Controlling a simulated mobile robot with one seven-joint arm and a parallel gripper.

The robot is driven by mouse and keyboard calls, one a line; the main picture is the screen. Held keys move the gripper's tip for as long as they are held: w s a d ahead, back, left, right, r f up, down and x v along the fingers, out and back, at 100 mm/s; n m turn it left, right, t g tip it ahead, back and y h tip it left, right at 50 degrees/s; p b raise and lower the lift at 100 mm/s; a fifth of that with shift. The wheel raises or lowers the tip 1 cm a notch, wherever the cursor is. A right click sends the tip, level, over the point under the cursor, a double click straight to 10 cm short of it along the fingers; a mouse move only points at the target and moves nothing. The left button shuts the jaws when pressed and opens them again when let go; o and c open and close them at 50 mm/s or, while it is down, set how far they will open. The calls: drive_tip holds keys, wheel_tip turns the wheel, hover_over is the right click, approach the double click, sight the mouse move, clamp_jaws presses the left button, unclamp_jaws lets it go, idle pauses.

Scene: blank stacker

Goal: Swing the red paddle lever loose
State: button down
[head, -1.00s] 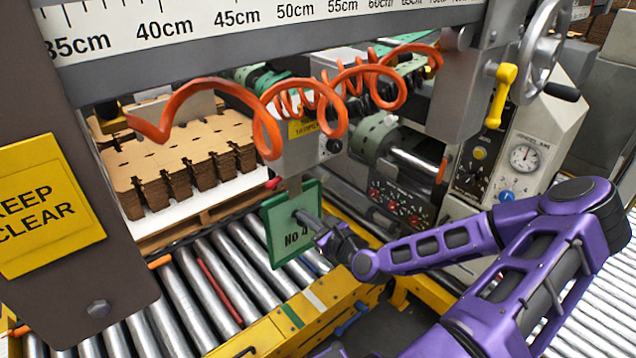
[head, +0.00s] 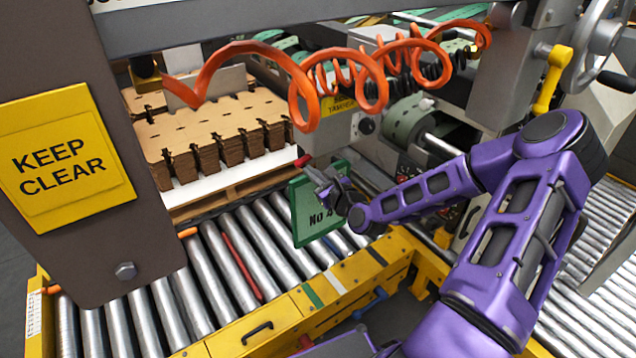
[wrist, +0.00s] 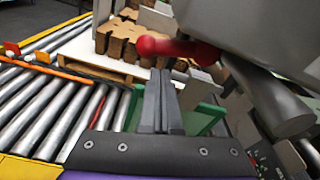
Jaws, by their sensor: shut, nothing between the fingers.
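The red lever (head: 302,160) shows in the head view as a small red end at the lower left of a grey housing. In the wrist view its rounded red handle (wrist: 178,48) sticks out to the left from under the grey housing. My gripper (head: 312,170) is just below and to the right of the red end in the head view. In the wrist view my gripper's fingers (wrist: 160,74) are together and empty, with their tips just below the red handle in the picture. I cannot tell whether they touch it.
A coiled orange hose (head: 300,85) loops above. Stacked brown cardboard (head: 215,130) stands behind. Metal rollers (head: 190,300) and a yellow rail (head: 270,318) lie below.

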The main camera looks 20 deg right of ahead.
drive_tip(key=shift+s+a+r, duration=0.15)
drive_tip(key=shift+s+r, duration=0.05)
drive_tip(key=shift+r, duration=0.55)
drive_tip(key=shift+a+r+m+p, duration=0.25)
drive_tip(key=shift+r+m+p, duration=0.4)
drive_tip(key=shift+p, duration=0.55)
